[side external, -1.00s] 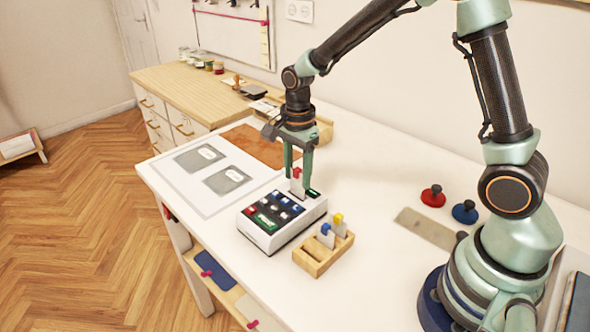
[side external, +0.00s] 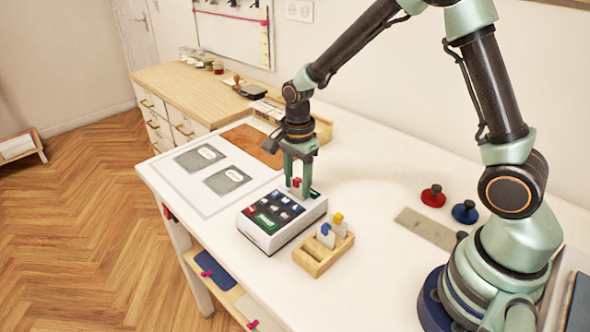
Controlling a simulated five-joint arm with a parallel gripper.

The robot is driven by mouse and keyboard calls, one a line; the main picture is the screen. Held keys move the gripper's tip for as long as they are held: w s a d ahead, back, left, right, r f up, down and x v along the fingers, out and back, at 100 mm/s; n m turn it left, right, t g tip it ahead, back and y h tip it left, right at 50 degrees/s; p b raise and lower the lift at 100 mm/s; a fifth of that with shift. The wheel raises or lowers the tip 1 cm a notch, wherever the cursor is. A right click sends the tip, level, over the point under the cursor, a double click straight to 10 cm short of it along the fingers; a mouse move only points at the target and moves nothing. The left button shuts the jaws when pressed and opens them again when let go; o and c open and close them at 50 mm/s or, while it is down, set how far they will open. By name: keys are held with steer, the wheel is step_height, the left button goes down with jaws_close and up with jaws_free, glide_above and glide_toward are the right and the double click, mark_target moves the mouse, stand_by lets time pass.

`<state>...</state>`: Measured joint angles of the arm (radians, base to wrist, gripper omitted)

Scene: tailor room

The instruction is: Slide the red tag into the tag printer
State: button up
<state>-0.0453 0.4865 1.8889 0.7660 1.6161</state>
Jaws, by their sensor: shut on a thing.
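The tag printer (side external: 275,232) is a white box with a dark keypad top, standing on the white table. My gripper (side external: 297,190) points straight down over the back part of the printer. It is shut on the red tag (side external: 297,182), whose red top shows between the fingers. The tag's pale lower part is now mostly out of sight at the printer's top. I cannot tell how deep it sits.
A wooden holder (side external: 316,265) with a blue-topped tag (side external: 325,236) and a yellow-topped tag (side external: 339,225) stands just right of the printer. Red (side external: 433,196) and blue (side external: 465,212) knobbed discs and a grey strip (side external: 425,228) lie farther right. Two grey patches lie on a sheet (side external: 180,190) at left.

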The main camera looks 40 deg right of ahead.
steer(key=shift+f, duration=0.4)
steer(key=o, duration=1.4)
steer(key=shift+c, duration=0.2)
step_height(320, 180, up, 12)
steer(key=shift+f, duration=0.1)
steer(key=shift+r, duration=0.2)
